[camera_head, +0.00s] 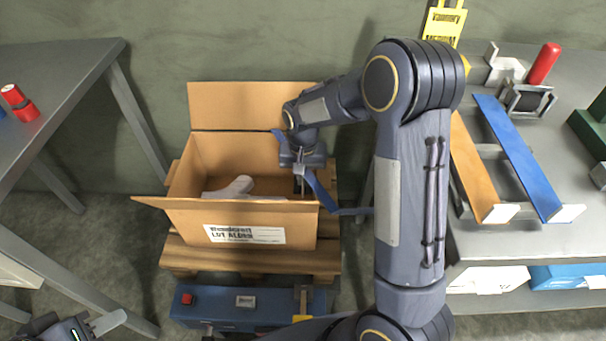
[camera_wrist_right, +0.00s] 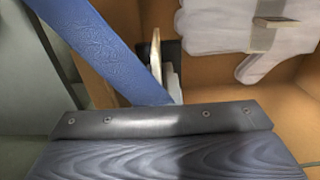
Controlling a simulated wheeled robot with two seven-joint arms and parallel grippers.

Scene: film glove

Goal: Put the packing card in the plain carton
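An open cardboard carton (camera_head: 290,222) with a printed white label stands on a wooden pallet. A pale glove-like shape (camera_head: 232,188) lies inside; flat pale shapes also show in the right wrist view (camera_wrist_right: 215,28). My right gripper (camera_head: 301,182) points down inside the carton's right side. A blue strip (camera_head: 322,192) runs beside it and bends out over the carton's right edge; it crosses the right wrist view (camera_wrist_right: 105,50). A thin pale piece (camera_wrist_right: 155,55) shows near the fingertips. I cannot tell whether it is the packing card or is gripped. My left gripper (camera_head: 92,327) is partly cut off at bottom left.
The right table (camera_head: 500,238) holds an orange strip (camera_head: 470,170), a blue strip (camera_head: 520,160), a red-handled tool (camera_head: 543,65) and a yellow sign (camera_head: 443,25). The left table (camera_head: 75,75) carries a red object (camera_head: 18,102). A blue box (camera_head: 215,308) lies before the pallet.

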